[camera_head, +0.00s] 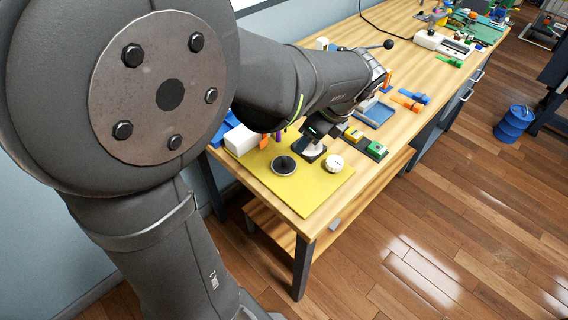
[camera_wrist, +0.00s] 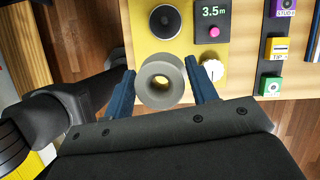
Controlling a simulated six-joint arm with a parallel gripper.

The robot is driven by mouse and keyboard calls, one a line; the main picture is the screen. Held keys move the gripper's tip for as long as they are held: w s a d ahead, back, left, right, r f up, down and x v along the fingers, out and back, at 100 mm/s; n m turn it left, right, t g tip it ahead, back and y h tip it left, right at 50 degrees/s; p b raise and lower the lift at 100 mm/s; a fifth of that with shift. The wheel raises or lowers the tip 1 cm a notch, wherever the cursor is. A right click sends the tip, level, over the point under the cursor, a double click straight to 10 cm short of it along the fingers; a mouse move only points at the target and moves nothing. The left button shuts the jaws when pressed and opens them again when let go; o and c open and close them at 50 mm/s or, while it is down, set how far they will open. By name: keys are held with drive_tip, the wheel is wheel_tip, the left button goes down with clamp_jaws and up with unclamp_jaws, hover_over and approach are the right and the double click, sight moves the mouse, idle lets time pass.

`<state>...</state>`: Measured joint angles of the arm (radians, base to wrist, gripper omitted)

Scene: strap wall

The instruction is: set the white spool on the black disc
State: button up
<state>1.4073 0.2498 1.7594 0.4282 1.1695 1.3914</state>
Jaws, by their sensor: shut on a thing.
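The white spool (camera_wrist: 148,93) is between the two blue fingers of my gripper (camera_wrist: 162,86) in the wrist view, with yellow showing through its hole. My gripper is shut on it. The black disc (camera_wrist: 165,20) lies on the yellow mat, beyond the spool at the top of the wrist view and apart from it. How high the spool is above the mat is hard to tell.
The yellow mat (camera_head: 300,194) also holds a black box with a 3.5m display (camera_wrist: 211,20) and a white dial (camera_head: 334,163). A white block (camera_head: 241,140) stands behind the disc. Yellow and green boxes (camera_head: 376,150) sit to the right. The mat's front part is clear.

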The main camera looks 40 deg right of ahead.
drive_tip(key=s+m, duration=0.2)
drive_tip(key=s, duration=0.1)
drive_tip(key=shift+h, duration=0.4)
drive_tip(key=w+f, duration=0.2)
drive_tip(key=w, duration=0.1)
drive_tip(key=w+f, duration=0.2)
drive_tip(key=w, duration=0.2)
drive_tip(key=w+f, duration=0.2)
drive_tip(key=w, duration=0.2)
drive_tip(key=shift+w+f, duration=0.15)
drive_tip(key=shift+f, duration=0.2)
drive_tip(key=shift+w+f, duration=0.1)
drive_tip(key=shift+f, duration=1.95)
drive_tip(key=shift+f, duration=0.15)
drive_tip(key=shift+f, duration=0.4)
drive_tip(key=o, duration=1)
drive_tip(key=shift+c, duration=0.2)
